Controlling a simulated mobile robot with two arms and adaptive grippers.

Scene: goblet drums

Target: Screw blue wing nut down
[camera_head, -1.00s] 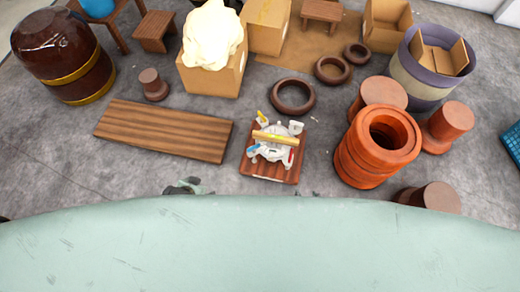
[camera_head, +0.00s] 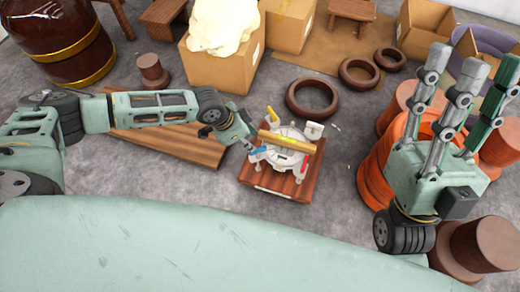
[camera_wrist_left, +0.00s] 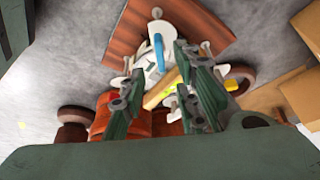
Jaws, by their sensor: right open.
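A blue wing nut (camera_head: 257,150) sits at the left front of a white fixture (camera_head: 285,160) on a wooden board (camera_head: 275,188). A yellow-tan bar (camera_head: 288,142) lies across the fixture. My left gripper (camera_head: 247,143) is close beside the blue wing nut, reaching in from the left; its fingers are small and partly hidden there. In the left wrist view, the fingers (camera_wrist_left: 165,68) stand apart with the blue wing nut (camera_wrist_left: 159,50) just beyond their tips; contact is unclear. My right gripper (camera_head: 460,70) is open and empty, fingers pointing up, at the right.
Orange-red drum bodies (camera_head: 376,172) stand behind my right gripper. A brown plank (camera_head: 180,142) lies under my left arm. Dark rings (camera_head: 312,98) lie behind the fixture. A red-tipped part (camera_head: 304,170) is at the fixture's right. The floor before the board is clear.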

